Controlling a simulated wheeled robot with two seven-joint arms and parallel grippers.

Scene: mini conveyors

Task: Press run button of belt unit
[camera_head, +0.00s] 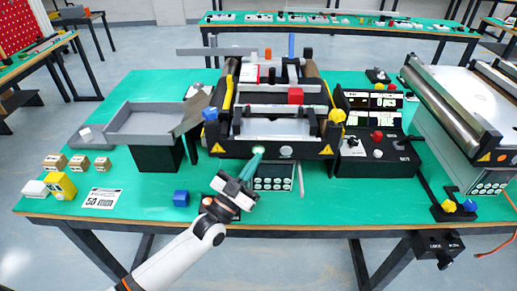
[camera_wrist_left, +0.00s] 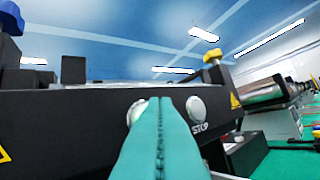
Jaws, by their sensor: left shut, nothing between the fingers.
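The belt unit (camera_head: 230,138) stands on the green table, its dark front panel facing me. In the left wrist view the right one (camera_wrist_left: 196,109) is marked STOP. The left button (camera_wrist_left: 135,113) is partly hidden behind my fingers. My left gripper (camera_head: 256,156) is shut and empty, with its teal fingertips (camera_wrist_left: 160,103) at the left button. I cannot tell whether they touch it. My right gripper is not in view.
A blue cube (camera_head: 181,198) lies near the front edge. Another roller conveyor (camera_head: 465,95) is at the far right.

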